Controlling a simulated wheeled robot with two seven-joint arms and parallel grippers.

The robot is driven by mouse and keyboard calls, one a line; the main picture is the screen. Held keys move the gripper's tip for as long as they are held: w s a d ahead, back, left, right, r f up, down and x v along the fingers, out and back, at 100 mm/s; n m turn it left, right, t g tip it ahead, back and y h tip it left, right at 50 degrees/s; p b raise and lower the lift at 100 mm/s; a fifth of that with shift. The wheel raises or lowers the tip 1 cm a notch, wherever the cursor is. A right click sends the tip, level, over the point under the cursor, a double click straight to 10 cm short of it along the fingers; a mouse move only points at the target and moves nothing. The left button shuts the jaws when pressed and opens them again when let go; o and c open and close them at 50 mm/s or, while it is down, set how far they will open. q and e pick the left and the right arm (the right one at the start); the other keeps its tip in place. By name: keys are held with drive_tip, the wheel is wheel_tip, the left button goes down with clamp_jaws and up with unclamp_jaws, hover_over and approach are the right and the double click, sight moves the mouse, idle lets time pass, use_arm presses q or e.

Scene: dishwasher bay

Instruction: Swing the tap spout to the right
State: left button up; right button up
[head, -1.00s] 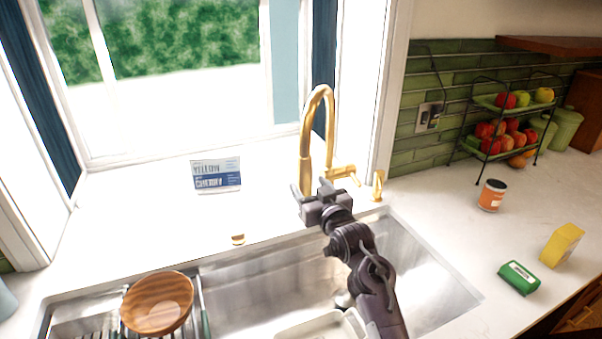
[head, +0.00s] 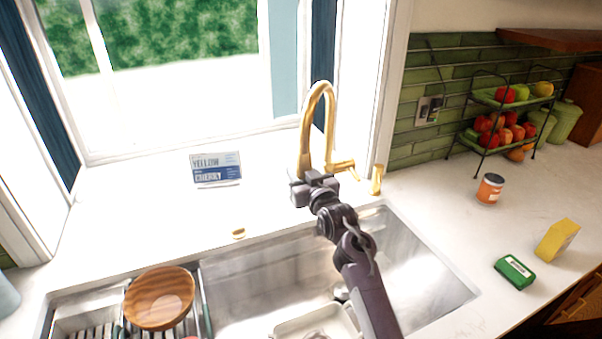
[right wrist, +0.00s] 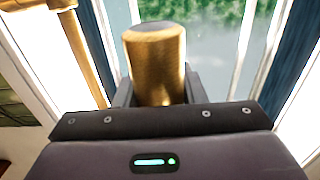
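The gold tap (head: 331,110) stands behind the sink, with a tall arched spout. The spout's free end comes down on the left of the arch, and its lever is at the right of the base. My right gripper (head: 306,178) is at the lower end of the spout. In the right wrist view the gold spout end (right wrist: 156,65) sits between the two fingers, which appear to touch it on both sides. The gripper body hides part of the tap's lower end in the head view. My left gripper is not in view.
The steel sink (head: 240,280) lies below, with a wooden bowl (head: 160,298) on a rack at its left. A small gold fitting (head: 376,179) stands right of the tap. A sign card (head: 217,170) stands at the left. The right counter holds a jar (head: 490,189) and boxes.

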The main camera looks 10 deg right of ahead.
clamp_jaws()
drive_tip(key=shift+s+d, duration=0.1)
